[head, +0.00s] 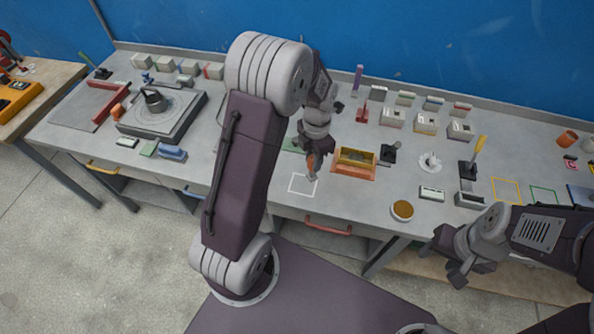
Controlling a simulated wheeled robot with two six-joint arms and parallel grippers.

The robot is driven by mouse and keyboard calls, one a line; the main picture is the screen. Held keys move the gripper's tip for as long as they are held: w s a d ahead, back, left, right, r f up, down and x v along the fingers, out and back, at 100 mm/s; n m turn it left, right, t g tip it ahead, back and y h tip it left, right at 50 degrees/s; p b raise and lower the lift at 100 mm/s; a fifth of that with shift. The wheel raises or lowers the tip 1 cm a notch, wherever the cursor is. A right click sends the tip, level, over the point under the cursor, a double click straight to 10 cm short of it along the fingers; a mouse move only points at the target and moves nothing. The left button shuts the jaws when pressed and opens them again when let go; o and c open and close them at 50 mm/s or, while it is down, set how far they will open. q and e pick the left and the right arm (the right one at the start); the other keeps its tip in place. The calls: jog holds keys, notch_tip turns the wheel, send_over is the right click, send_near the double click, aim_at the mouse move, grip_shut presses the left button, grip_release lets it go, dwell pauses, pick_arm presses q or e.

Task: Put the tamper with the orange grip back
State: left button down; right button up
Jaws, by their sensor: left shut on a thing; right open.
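My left gripper (315,150) is shut on the tamper with the orange grip (311,163) and points down over the front middle of the bench. The tamper's foot is small here, and I cannot tell whether it touches the bench. It shows at the upper right edge of a white outlined square (302,184) on the bench top. Just right of the tamper stands an orange-brown mould (354,162) with a yellowish inside. My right gripper (449,258) is open and empty, in front of the bench's front edge at the right.
A round bowl of brown stuff (402,210) stands near the front edge. A black tool stand (388,153) is right of the mould. Several pale boxes (425,123) line the back. Yellow (506,190) and green outlined squares lie at the right. My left arm hides some bench.

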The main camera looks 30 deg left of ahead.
pick_arm(q)
jog(key=a+f, duration=0.1)
jog(key=f, duration=0.1)
jog(key=a+f+p, duration=0.1)
jog(key=a+f, duration=0.1)
jog(key=f, duration=0.1)
jog(key=a+f, duration=0.2)
jog(key=shift+a+f, duration=0.15)
jog(key=shift+s+f, duration=0.1)
jog(key=c, duration=1.2)
grip_release()
jog(key=shift+c, duration=0.2)
jog(key=shift+o, duration=0.6)
